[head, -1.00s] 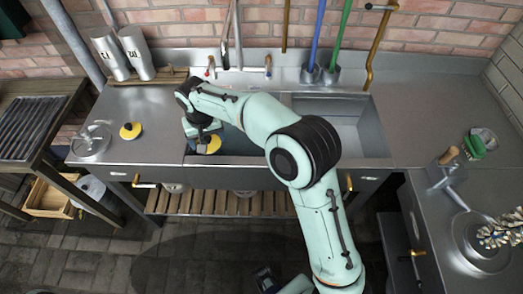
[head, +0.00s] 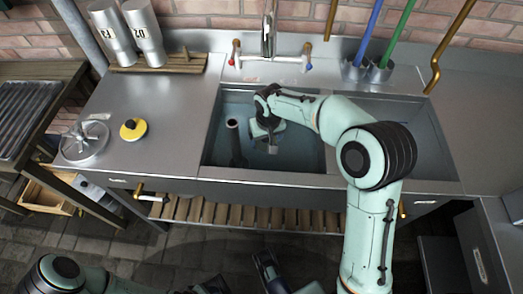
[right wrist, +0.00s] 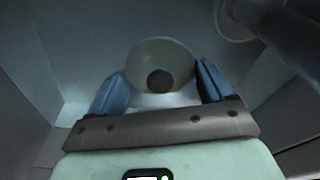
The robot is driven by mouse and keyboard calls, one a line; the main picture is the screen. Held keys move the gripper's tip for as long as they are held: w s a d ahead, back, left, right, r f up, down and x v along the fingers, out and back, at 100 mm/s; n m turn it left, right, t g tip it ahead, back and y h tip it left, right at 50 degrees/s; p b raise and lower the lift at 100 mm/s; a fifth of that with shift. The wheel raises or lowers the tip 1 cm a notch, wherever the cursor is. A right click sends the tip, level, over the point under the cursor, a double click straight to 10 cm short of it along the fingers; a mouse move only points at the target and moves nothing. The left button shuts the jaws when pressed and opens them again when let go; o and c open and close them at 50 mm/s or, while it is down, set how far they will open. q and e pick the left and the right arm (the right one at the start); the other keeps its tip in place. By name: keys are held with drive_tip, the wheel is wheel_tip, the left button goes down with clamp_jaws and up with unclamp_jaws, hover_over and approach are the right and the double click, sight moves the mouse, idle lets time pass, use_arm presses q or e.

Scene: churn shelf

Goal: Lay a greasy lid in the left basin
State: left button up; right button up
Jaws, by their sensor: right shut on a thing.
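My right gripper (head: 272,146) reaches down into the left basin (head: 213,150). In the right wrist view, its blue fingers (right wrist: 160,88) are shut on a pale round lid (right wrist: 160,52) with a dark knob. In the head view the gripper hides this lid. A yellow lid (head: 140,127) with a dark knob lies on the counter left of the basin. A larger grey metal lid (head: 85,150) lies farther left. My left arm shows at the bottom edge; the state of its gripper cannot be made out.
A dark upright pipe (head: 235,145) stands in the left basin, left of my gripper. The right basin (head: 428,145) is partly hidden by my arm. A tap (head: 268,40) stands behind the left basin. Two metal cups (head: 143,30) stand on a wooden rack (head: 185,65).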

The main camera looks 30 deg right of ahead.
drive_tip(key=shift+s+f, duration=0.25)
drive_tip(key=shift+f, duration=0.8)
use_arm(q)
drive_tip(key=shift+w+a+f+t+b, duration=0.2)
drive_tip(key=shift+w+a+f+b, duration=0.15)
drive_tip(key=shift+w+f, duration=0.2)
drive_tip(key=shift+w+a+f+t+b, duration=0.2)
drive_tip(key=shift+w+f+b, duration=0.1)
drive_tip(key=shift+w+f, duration=0.15)
use_arm(e)
drive_tip(key=shift+w+f, duration=0.1)
drive_tip(key=shift+f, duration=2.4)
use_arm(q)
drive_tip(key=shift+w, duration=0.1)
use_arm(e)
drive_tip(key=shift+f, duration=0.15)
